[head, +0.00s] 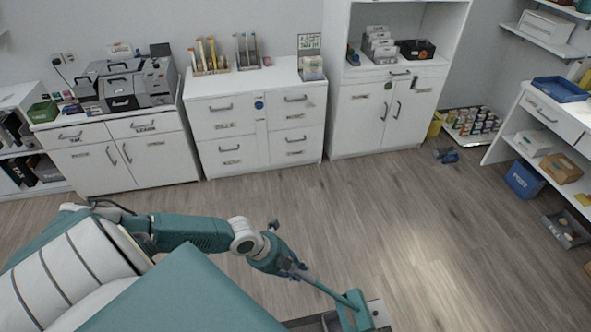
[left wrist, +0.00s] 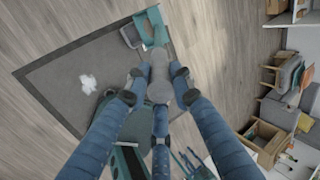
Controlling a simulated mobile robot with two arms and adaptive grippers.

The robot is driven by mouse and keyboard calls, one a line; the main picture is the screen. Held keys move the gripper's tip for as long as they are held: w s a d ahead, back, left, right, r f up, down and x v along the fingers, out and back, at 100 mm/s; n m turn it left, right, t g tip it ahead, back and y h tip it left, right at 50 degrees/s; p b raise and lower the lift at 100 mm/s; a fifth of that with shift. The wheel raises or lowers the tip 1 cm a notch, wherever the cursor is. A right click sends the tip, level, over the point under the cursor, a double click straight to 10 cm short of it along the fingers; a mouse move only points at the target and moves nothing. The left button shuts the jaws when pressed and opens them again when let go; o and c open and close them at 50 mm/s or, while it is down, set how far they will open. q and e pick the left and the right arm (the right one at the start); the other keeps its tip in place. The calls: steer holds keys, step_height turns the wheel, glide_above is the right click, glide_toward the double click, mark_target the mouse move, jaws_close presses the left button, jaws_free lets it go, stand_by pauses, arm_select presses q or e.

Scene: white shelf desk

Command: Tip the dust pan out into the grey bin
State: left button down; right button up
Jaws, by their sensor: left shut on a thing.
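My left gripper (head: 298,273) is shut on the handle of a teal dust pan (head: 353,311) and holds it out at the bottom of the head view. In the left wrist view the blue fingers of my left gripper (left wrist: 160,85) close around the handle, and the teal dust pan (left wrist: 150,27) lies beyond them. A small grey thing (left wrist: 131,36) is beside the pan; I cannot tell whether it is the grey bin. What the pan holds is not clear. My right gripper is not in view.
A dark grey mat (left wrist: 55,82) lies on the wooden floor with a white crumpled heap (left wrist: 88,83) on it. White cabinets (head: 255,125) line the back wall. A blue bin (head: 524,180) and a grey tray (head: 566,230) stand at the right. The middle floor is clear.

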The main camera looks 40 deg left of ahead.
arm_select(q)
steer(key=shift+t, duration=0.3)
steer(key=shift+s+a+f+b, duration=0.4)
steer(key=shift+s+a+b, duration=0.4)
steer(key=shift+b, duration=0.3)
steer(key=shift+s+a+f+b, duration=0.4)
steer(key=shift+s+a+b, duration=0.15)
steer(key=shift+s+b, duration=0.4)
steer(key=shift+w, duration=0.1)
steer(key=shift+d, duration=0.1)
